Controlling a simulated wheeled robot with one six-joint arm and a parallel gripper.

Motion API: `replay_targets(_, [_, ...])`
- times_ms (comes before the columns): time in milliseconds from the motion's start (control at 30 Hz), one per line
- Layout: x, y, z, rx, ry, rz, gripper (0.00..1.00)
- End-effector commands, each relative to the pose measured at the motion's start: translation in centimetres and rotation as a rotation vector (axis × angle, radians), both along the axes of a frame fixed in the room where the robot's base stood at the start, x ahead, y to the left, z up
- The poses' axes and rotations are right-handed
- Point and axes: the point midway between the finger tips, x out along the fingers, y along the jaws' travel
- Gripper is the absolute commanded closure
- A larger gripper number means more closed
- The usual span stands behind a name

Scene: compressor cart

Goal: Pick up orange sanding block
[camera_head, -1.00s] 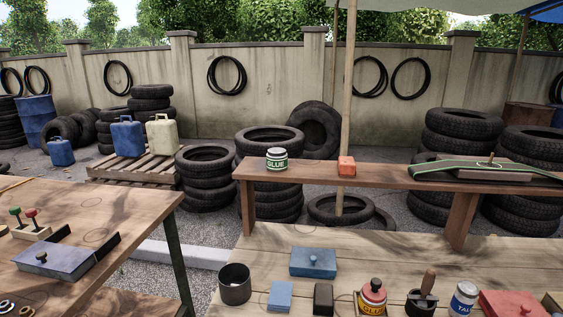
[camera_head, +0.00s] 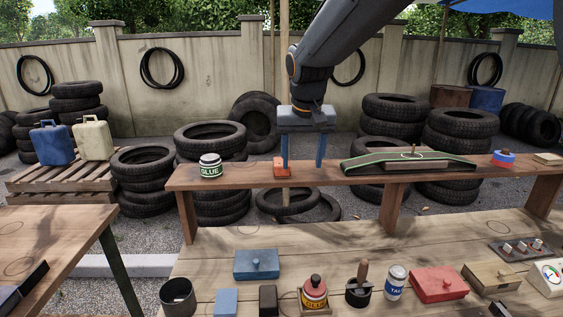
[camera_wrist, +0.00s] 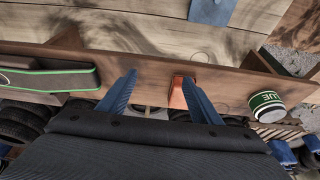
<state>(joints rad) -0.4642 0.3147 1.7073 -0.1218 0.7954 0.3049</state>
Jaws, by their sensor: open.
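The orange sanding block (camera_head: 280,171) sits on the raised wooden shelf (camera_head: 240,180), right of a glue jar. My gripper (camera_head: 303,165) is open above the shelf, with both blue fingers pointing down. In the head view its left finger overlaps the block, and its right finger is well to the right of it. In the wrist view the block (camera_wrist: 177,93) shows between the fingers, close beside the right finger, which hides part of it. I cannot tell whether they touch.
The white-and-green glue jar (camera_head: 210,166) stands left on the shelf. A green-edged ramp-like piece (camera_head: 370,164) lies to the right. The lower bench (camera_head: 330,240) holds a blue box (camera_head: 256,264), a glue pot (camera_head: 314,293) and a red box (camera_head: 438,284). Tires stand behind.

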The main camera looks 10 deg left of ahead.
Motion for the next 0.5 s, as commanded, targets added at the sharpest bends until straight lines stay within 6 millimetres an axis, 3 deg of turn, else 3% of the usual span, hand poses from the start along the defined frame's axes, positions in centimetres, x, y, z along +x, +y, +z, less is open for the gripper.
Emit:
replay_targets(33, [0.6,2.2,1.4,0.007,-0.018,0.014,0.41])
replay_targets(100, [1.2,4.0,2.6,0.014,-0.033,0.022,0.41])
replay_targets(200, [1.6,5.4,3.5,0.021,-0.045,0.025,0.41])
replay_targets(500, [2.8,5.8,1.2,0.022,-0.049,0.024,0.41])
